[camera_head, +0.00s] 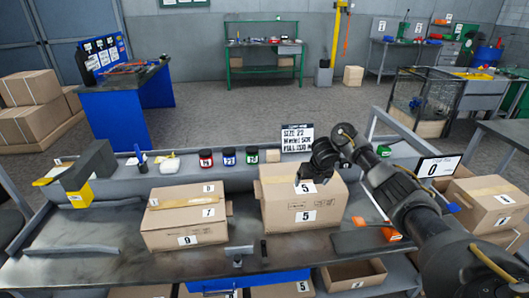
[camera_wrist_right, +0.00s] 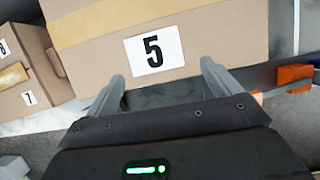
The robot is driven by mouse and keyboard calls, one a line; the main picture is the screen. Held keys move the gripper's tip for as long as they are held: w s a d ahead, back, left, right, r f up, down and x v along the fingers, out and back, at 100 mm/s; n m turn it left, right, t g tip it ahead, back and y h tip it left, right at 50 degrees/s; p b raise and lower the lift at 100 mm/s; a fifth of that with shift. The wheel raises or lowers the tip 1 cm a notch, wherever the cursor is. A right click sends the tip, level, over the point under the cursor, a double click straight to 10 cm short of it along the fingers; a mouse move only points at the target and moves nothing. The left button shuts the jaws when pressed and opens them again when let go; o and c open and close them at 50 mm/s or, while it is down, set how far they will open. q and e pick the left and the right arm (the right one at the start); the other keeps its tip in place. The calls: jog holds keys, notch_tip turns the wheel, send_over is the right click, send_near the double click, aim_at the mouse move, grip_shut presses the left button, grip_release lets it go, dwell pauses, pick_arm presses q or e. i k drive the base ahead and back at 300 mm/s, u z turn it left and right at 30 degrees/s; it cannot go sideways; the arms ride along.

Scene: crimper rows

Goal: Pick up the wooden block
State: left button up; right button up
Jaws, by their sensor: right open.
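The wooden block (camera_head: 273,156) is a small tan piece on the back ledge of the workbench, right of the small jars in the head view. It does not show in the right wrist view. My right gripper (camera_head: 318,172) is over the box marked 5 (camera_head: 305,198), to the right of and nearer than the block. In the right wrist view its two fingers (camera_wrist_right: 163,72) are spread apart with nothing held between them, and the box face marked 5 (camera_wrist_right: 190,40) is just beyond. My left gripper is out of view.
Another cardboard box (camera_head: 186,220) stands left on the workbench (camera_head: 90,262). Red, blue and green jars (camera_head: 229,157) line the ledge left of the block. A size sign (camera_head: 297,138) stands behind it. Orange pieces (camera_head: 391,235) lie right of the box marked 5.

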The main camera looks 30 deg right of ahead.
aim_at(272, 156)
jog(key=i, duration=1.05)
